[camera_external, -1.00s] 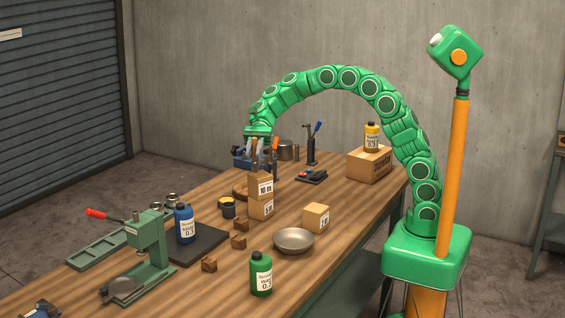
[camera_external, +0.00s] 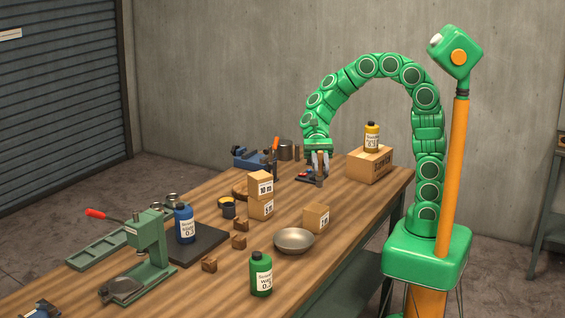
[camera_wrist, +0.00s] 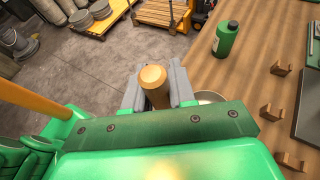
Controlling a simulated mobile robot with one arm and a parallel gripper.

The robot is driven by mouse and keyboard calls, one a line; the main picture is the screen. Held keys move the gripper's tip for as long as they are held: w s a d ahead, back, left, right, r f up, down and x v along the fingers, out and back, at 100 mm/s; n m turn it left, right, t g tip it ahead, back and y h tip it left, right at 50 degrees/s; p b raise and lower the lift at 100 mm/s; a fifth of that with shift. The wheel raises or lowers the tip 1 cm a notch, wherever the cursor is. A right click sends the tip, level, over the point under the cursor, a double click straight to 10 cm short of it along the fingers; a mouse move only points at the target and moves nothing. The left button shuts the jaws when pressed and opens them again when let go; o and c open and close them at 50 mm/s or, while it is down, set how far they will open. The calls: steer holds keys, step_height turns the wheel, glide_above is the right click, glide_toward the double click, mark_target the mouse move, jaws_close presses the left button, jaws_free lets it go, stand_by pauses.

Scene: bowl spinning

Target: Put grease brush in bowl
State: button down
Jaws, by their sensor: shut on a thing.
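My gripper (camera_external: 320,166) is shut on the grease brush (camera_wrist: 153,77). In the wrist view its round wooden handle end stands between the two grey fingers; the bristles cannot be made out. My gripper is above the far part of the table, behind and slightly right of the bowl and clearly apart from it. In the wrist view only a part of the bowl (camera_wrist: 208,96) shows beside the right finger.
A cardboard box (camera_external: 316,218) stands between my gripper and the bowl. A green bottle (camera_external: 261,273) is in front of the bowl. A yellow bottle (camera_external: 372,137) stands on a larger box (camera_external: 370,165) to the right.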

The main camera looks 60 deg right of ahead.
steer(key=shift+s+f, duration=2.7)
steer(key=shift+s, duration=0.1)
steer(key=shift+n, duration=0.3)
steer(key=shift+w+a+f, duration=1.5)
steer(key=shift+w+f, duration=0.15)
steer(key=shift+f, duration=0.55)
steer(key=shift+w+a+f, duration=1.5)
steer(key=shift+w+f, duration=0.2)
steer(key=shift+f, duration=0.5)
steer(key=shift+w+a+f, duration=1.5)
steer(key=shift+w+f, duration=0.15)
steer(key=shift+f, duration=0.55)
steer(key=shift+f, duration=0.1)
steer(key=c, duration=0.9)
jaws_free()
steer(key=shift+c, duration=0.2)
